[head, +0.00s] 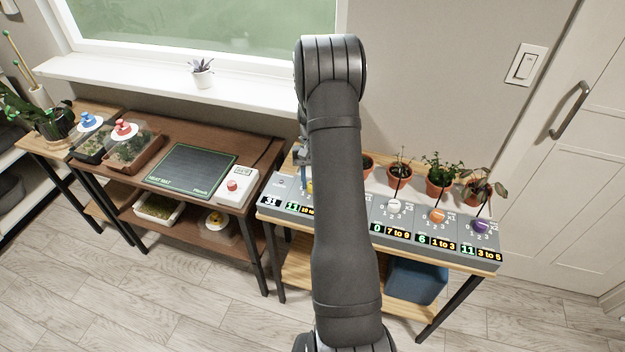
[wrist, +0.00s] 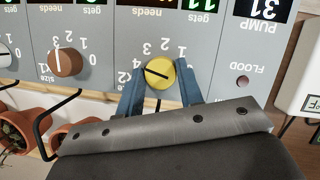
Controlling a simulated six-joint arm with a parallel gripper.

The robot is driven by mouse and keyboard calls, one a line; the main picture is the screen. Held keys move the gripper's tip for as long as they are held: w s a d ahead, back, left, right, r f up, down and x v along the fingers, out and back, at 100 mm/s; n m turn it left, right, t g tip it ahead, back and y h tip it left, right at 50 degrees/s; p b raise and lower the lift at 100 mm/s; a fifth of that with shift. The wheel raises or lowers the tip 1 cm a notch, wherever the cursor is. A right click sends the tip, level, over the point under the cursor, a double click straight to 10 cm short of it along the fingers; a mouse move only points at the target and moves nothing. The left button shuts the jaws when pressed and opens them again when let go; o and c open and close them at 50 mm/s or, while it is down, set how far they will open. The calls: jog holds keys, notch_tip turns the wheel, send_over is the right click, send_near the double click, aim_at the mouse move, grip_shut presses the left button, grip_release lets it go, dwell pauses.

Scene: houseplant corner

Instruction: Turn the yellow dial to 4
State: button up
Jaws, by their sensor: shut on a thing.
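The yellow dial (wrist: 160,73) sits on the grey pump panel (wrist: 215,60), which appears upside down in the wrist view. My gripper (wrist: 160,82) has one blue finger on each side of the dial and is shut on it. The dark line on the dial slants slightly, and its left end lies toward the printed 4. In the head view, only a sliver of the yellow dial (head: 310,186) shows beside my arm, under my gripper (head: 305,165). My arm hides much of the panel's left half there.
A brown dial (wrist: 65,62) is beside the yellow one. White (head: 394,205), orange (head: 437,216) and purple (head: 481,226) dials stand farther right on the panel. Potted plants (head: 440,180) line its back. A heat mat (head: 192,169) lies on the left table.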

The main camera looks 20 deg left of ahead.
jog(key=shift+w+a+n, duration=0.1)
jog(key=shift+n, duration=0.5)
jog(key=o, duration=1)
jog(key=shift+c, duration=0.2)
jog(key=v, duration=1.7)
jog(key=shift+s+a+r, duration=0.2)
jog(key=shift+a+r, duration=0.05)
jog(key=shift+r, duration=0.05)
jog(key=x, duration=1.7)
jog(key=shift+w+d+f, duration=0.1)
jog(key=shift+d+f, duration=0.2)
